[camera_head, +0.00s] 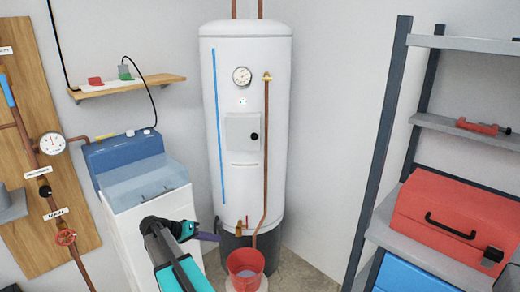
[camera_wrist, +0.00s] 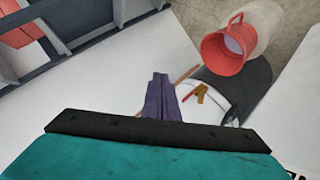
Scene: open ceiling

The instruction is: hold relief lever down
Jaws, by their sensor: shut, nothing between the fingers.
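The white water heater (camera_head: 255,130) stands upright in the corner. A small brass valve (camera_head: 267,77) sits high on its front right, at the top of a copper pipe; its lever is too small to make out clearly. A brass drain fitting (camera_head: 229,212) is low on the tank, and it also shows in the wrist view (camera_wrist: 201,93). My gripper (camera_head: 215,238) has purple fingers, shut and empty, in front of the heater's lower left, far below the upper valve. The closed fingers show in the wrist view (camera_wrist: 160,78), apart from the brass fitting in the picture.
A red bucket (camera_head: 245,265) stands under the copper pipe's lower end; it also shows in the wrist view (camera_wrist: 216,50). A white washer-like cabinet (camera_head: 150,215) is at left. A shelf rack (camera_head: 385,130) with a red toolbox (camera_head: 465,205) is at right.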

